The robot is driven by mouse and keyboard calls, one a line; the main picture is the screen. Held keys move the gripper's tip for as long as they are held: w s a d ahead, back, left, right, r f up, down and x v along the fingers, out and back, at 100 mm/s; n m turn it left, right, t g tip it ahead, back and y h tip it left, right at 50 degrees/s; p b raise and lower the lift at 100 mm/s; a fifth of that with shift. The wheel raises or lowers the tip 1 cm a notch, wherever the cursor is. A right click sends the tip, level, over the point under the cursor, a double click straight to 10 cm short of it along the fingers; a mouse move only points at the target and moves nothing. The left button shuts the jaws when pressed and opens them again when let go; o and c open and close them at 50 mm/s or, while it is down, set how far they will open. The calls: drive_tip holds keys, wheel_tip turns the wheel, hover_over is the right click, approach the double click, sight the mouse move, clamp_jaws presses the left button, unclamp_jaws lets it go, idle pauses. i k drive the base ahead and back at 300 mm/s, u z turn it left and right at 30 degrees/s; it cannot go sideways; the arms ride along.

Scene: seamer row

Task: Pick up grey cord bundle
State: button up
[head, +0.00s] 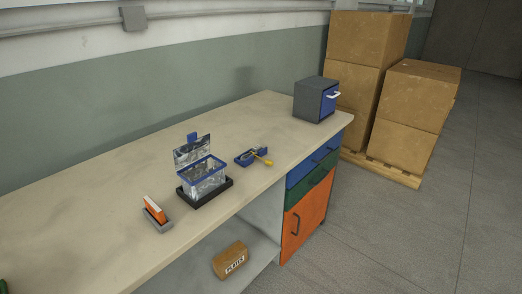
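I cannot make out a grey cord bundle for certain in the head view. A clear box with a blue rim (203,183) stands on a black tray (214,199) on the bench, with its lid (192,152) raised. Something greyish shows through its walls, but it is too small to identify. A small blue holder (244,158) with a yellow-ended item (262,153) lies to the right of the box. My gripper is not in view.
An orange item in a grey holder (159,225) and a grey cabinet with a blue front (310,101) also stand on the bench (100,190). A box marked PLATES (229,258) sits on the lower shelf. Cartons (408,100) stand on a pallet; the floor at right is clear.

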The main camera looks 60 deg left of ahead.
sight(256, 149)
drive_tip(key=u, duration=0.35)
drive_tip(key=i, duration=0.7)
drive_tip(key=u, duration=0.95)
drive_tip(key=i, duration=0.4)
drive_tip(key=u, duration=0.4)
